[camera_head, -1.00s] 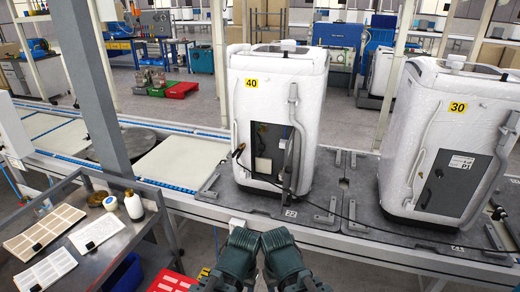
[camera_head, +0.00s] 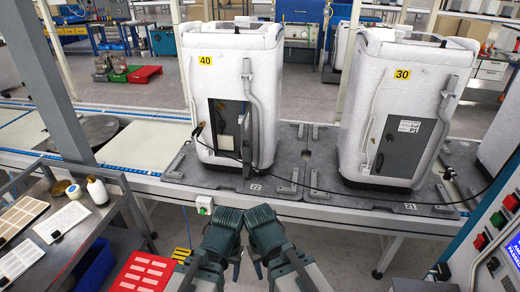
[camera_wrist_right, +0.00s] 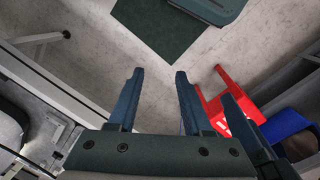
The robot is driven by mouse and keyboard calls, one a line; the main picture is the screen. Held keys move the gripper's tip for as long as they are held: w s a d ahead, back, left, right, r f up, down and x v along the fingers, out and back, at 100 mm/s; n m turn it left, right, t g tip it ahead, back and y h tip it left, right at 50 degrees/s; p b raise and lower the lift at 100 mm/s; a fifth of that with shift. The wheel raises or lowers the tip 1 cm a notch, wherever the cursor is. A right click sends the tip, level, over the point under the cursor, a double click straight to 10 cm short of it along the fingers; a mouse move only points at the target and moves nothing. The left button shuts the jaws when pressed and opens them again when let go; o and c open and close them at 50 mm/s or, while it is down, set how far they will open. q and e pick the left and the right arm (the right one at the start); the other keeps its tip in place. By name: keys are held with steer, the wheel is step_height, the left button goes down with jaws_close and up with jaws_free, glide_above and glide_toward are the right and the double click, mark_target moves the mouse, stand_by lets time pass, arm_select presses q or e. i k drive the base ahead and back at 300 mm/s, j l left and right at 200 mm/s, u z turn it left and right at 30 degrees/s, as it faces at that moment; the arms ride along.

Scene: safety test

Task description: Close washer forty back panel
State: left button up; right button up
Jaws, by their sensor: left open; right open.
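Washer forty (camera_head: 222,75) is a white-wrapped cabinet with a yellow "40" label, upright on a dark pallet plate on the line. Its lower back has a dark rectangular opening (camera_head: 226,142) with parts visible inside. A narrow dark back panel (camera_head: 246,133) seems swung outward at the opening's right side; its exact angle is hard to tell. A grey hose runs down beside it. My left gripper (camera_head: 223,232) and my right gripper (camera_head: 264,228) are side by side below the line's front edge, apart from the washer. In the right wrist view the right gripper (camera_wrist_right: 156,78) is open and empty above the floor.
Washer thirty (camera_head: 388,90) stands to the right, its dark back panel (camera_head: 402,145) flush. A black cable crosses the plates. A control panel (camera_head: 497,240) is at the right, a metal cart (camera_head: 100,225) at the left. A red stool (camera_head: 145,272) stands below the line.

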mark_target(246, 125)
steer(key=i+j+u, duration=0.25)
steer(key=i, duration=0.15)
steer(key=i+j+u, duration=0.3)
steer(key=i, duration=0.15)
steer(key=k+l, duration=0.05)
steer(key=l, duration=0.05)
